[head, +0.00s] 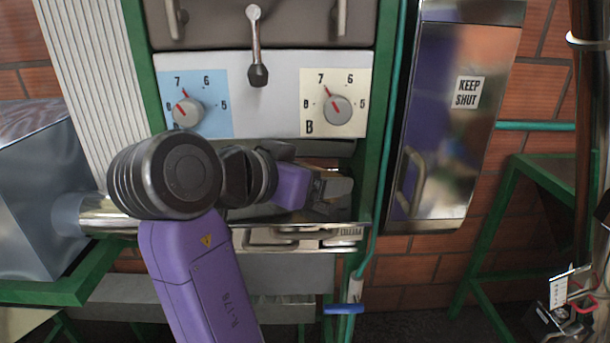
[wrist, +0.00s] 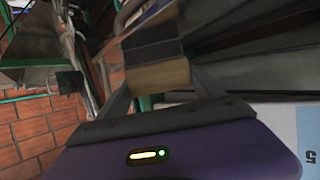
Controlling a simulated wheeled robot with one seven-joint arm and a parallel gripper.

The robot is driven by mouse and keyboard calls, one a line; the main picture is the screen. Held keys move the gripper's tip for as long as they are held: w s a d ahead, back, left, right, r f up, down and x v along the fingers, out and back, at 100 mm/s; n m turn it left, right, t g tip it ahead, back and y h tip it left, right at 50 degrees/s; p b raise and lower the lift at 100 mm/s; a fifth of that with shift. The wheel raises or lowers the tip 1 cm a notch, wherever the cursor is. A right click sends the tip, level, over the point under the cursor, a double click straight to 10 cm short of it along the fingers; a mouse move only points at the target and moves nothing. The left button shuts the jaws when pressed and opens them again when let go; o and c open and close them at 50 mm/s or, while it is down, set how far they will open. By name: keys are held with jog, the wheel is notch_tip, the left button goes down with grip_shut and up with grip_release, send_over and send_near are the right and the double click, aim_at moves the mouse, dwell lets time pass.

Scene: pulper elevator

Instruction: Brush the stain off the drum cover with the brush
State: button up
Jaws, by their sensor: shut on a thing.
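My gripper (head: 332,190) is at the recess under the dial panel, partly hidden behind my purple arm. In the wrist view my gripper (wrist: 158,90) is shut on a block with a tan side and dark grey upper part, which seems to be the brush (wrist: 160,74). Its bristles cannot be made out. In the head view the brush is too hidden to tell apart from the fingers. I cannot tell which surface is the drum cover, and I see no clear stain in either view.
A white panel with dials A and B (head: 337,109) is just above my gripper. A lever (head: 256,45) hangs over it. A metal ledge (head: 280,233) runs below. A "KEEP SHUT" metal door (head: 455,120) is to the right. Green frame posts (head: 382,100) flank the recess.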

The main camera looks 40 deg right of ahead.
jog(key=shift+s+d, duration=0.6)
jog(key=shift+d, duration=0.3)
jog(key=shift+s+d, duration=0.6)
jog(key=shift+d, duration=0.3)
jog(key=shift+w+a+f, duration=0.1)
jog(key=shift+w+a, duration=0.35)
jog(key=shift+a, duration=0.2)
jog(key=shift+w+a+f, duration=0.1)
jog(key=shift+w+a, duration=0.3)
jog(key=shift+a, duration=0.2)
jog(key=shift+w+a+r, duration=0.1)
jog(key=shift+w+a, duration=0.4)
jog(key=shift+a, duration=0.25)
jog(key=shift+w+a+r, duration=0.1)
jog(key=shift+w+a, duration=0.45)
jog(key=shift+a, duration=0.25)
jog(key=shift+w+a+r, duration=0.1)
jog(key=shift+w+a, duration=0.4)
jog(key=shift+a, duration=0.25)
jog(key=shift+w+a+f, duration=0.1)
jog(key=shift+w+a, duration=0.25)
jog(key=shift+a, duration=0.2)
jog(key=shift+w+a+f, duration=0.1)
jog(key=shift+w+a, duration=0.25)
jog(key=shift+a, duration=0.2)
